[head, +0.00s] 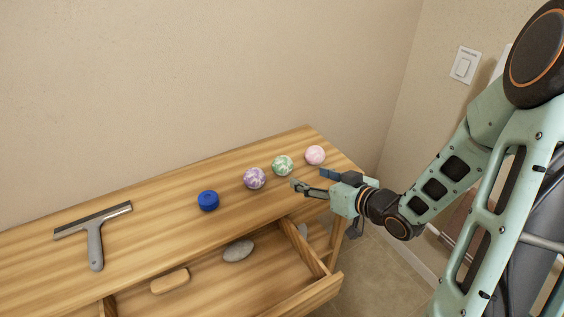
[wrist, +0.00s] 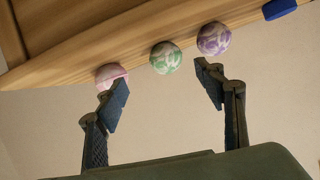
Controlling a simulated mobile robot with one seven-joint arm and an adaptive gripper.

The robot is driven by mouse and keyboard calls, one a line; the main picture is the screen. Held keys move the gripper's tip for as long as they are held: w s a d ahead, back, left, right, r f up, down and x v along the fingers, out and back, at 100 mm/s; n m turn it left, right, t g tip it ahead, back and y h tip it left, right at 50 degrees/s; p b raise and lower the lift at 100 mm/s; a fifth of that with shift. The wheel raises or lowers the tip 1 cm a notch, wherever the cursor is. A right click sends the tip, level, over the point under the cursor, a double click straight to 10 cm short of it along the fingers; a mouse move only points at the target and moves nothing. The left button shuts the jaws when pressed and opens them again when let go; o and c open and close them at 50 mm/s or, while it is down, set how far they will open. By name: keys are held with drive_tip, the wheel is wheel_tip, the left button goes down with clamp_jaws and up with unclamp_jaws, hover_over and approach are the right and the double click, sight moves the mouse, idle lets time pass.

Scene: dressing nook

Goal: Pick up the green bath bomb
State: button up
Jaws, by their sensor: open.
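The green bath bomb (head: 282,165) is a green and white marbled ball on the wooden tabletop, between a purple bath bomb (head: 255,178) and a pink bath bomb (head: 315,155). My gripper (head: 312,182) is open and empty, close in front of the green and pink balls and apart from the green one. In the wrist view the green bath bomb (wrist: 165,57) shows beyond the gap between my open fingertips (wrist: 160,78). The pink bath bomb (wrist: 111,75) is partly hidden behind one fingertip, and the purple one (wrist: 214,38) is just beyond the other.
A blue round object (head: 208,200) and a squeegee (head: 95,235) lie farther left on the table (head: 160,237). Below the tabletop, an open drawer (head: 303,294) holds a grey stone-like object (head: 238,250) and a tan block (head: 170,281). A wall stands close behind the table.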

sight(288, 167)
drive_tip(key=x, duration=0.5)
drive_tip(key=shift+a, duration=0.3)
drive_tip(key=shift+a+r+x, duration=0.1)
drive_tip(key=shift+r+x, duration=0.05)
drive_tip(key=shift+x, duration=0.75)
drive_tip(key=shift+a+r+x, duration=0.1)
drive_tip(key=shift+r+x, duration=0.05)
drive_tip(key=shift+x, duration=0.75)
drive_tip(key=shift+a+r+x, duration=0.1)
drive_tip(key=shift+r+x, duration=0.05)
drive_tip(key=shift+x, duration=0.75)
drive_tip(key=shift+c, duration=0.4)
drive_tip(key=c, duration=1.2)
drive_tip(key=shift+c, duration=0.2)
drive_tip(key=shift+r, duration=0.15)
